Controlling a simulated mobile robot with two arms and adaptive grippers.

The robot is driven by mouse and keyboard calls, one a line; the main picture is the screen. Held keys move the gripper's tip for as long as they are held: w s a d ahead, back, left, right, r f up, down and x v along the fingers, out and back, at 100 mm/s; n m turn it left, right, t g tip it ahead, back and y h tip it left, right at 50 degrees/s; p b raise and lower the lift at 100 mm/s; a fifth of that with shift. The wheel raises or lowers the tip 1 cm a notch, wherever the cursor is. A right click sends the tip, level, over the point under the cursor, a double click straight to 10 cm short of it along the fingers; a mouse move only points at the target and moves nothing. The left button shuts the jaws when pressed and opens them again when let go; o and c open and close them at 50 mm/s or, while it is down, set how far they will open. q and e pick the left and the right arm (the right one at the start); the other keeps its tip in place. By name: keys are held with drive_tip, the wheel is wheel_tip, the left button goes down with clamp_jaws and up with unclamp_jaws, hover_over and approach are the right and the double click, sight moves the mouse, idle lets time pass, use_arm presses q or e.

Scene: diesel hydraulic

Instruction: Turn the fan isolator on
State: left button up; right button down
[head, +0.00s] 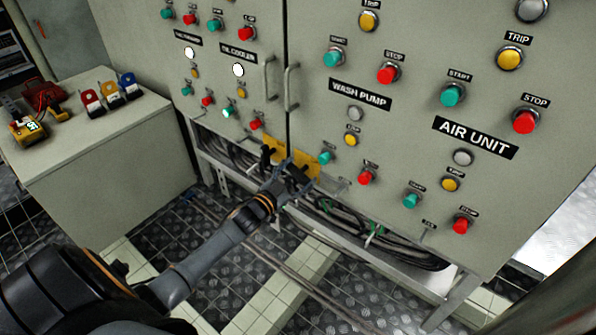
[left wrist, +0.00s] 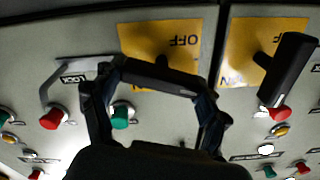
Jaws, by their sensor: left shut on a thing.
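Two yellow isolator plates sit side by side at the cabinet's lower edge, the left one (head: 275,147) and the right one (head: 312,166). My left gripper (head: 289,180) is at the right plate. In the left wrist view, upside down, that plate (left wrist: 140,42) reads OFF. Its black bar handle (left wrist: 165,77) lies across between my fingers, slightly tilted, and the gripper is shut on it. The other plate (left wrist: 285,28), also showing OFF, has a free slanted black handle (left wrist: 290,70). Neither plate's name label is readable. My right gripper is not in view.
Red and green buttons surround the plates, with a green button (head: 325,157) close by. Vertical door handles (head: 291,86) stand out above. A metal lock bracket (left wrist: 60,75) is beside the held handle. Cables (head: 330,212) run below. A grey bench (head: 110,140) stands left.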

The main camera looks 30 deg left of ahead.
use_arm(q)
drive_tip(key=shift+m, duration=1)
drive_tip(key=shift+d+m, duration=0.1)
drive_tip(key=shift+m, duration=0.8)
drive_tip(key=shift+f+m, duration=0.1)
drive_tip(key=shift+m, duration=1.7)
drive_tip(key=m, duration=0.2)
drive_tip(key=m+b, duration=0.1)
drive_tip(key=m, duration=0.2)
drive_tip(key=shift+d+f, duration=0.1)
drive_tip(key=shift+f, duration=0.1)
drive_tip(key=shift+m, duration=0.9)
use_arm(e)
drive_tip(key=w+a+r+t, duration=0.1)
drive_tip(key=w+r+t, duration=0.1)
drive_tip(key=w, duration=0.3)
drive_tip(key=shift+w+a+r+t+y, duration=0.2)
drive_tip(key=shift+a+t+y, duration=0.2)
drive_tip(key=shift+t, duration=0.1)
use_arm(q)
drive_tip(key=o, duration=1.2)
drive_tip(key=shift+c, duration=0.2)
